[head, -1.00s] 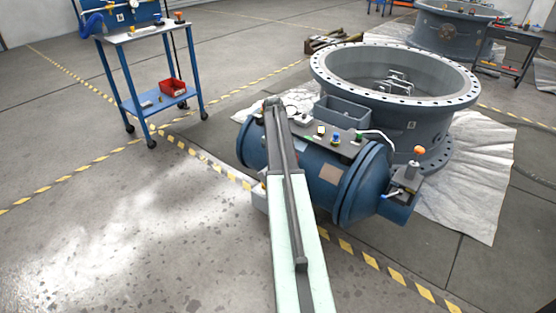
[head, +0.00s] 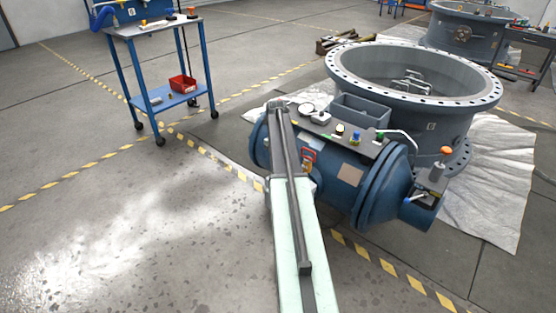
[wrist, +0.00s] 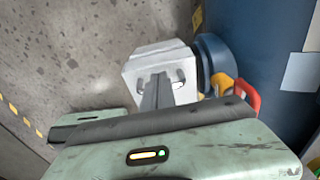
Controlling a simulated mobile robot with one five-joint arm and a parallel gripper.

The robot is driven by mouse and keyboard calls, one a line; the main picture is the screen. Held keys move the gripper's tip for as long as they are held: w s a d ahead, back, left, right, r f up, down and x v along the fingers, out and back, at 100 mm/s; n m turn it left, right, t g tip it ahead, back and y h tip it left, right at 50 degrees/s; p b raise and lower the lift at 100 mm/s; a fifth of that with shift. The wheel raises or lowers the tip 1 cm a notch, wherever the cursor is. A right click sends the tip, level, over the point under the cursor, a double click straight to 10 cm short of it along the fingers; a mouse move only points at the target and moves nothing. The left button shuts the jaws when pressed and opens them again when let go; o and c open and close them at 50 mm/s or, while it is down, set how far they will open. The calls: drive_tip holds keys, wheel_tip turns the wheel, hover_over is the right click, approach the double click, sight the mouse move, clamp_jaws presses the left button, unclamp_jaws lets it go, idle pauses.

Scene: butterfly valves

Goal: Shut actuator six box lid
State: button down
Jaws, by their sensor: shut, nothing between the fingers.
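The actuator is a blue cylinder (head: 348,168) on the floor in front of me; it also shows at the right of the wrist view (wrist: 262,30). In the wrist view a light grey box (wrist: 136,68) sits beside the blue body. I cannot tell which face is its lid or how far the lid stands open. My gripper (wrist: 157,80) shows as dark closed fingers in front of this box, with nothing held. I cannot tell whether they touch it. In the head view my arm hides the gripper and most of the box.
A red handle (wrist: 247,95) is close right of the grey box. A large flanged valve ring (head: 440,125) stands behind. A blue cart (head: 150,100) is at left; the floor between is clear.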

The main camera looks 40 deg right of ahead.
drive_tip(key=w+f+g+b, duration=0.1)
drive_tip(key=w+f+b, duration=0.3)
drive_tip(key=f+b, duration=0.3)
drive_tip(key=shift+a+f, duration=0.25)
drive_tip(key=shift+a, duration=0.05)
drive_tip(key=shift+r, duration=0.1)
idle(0.4)
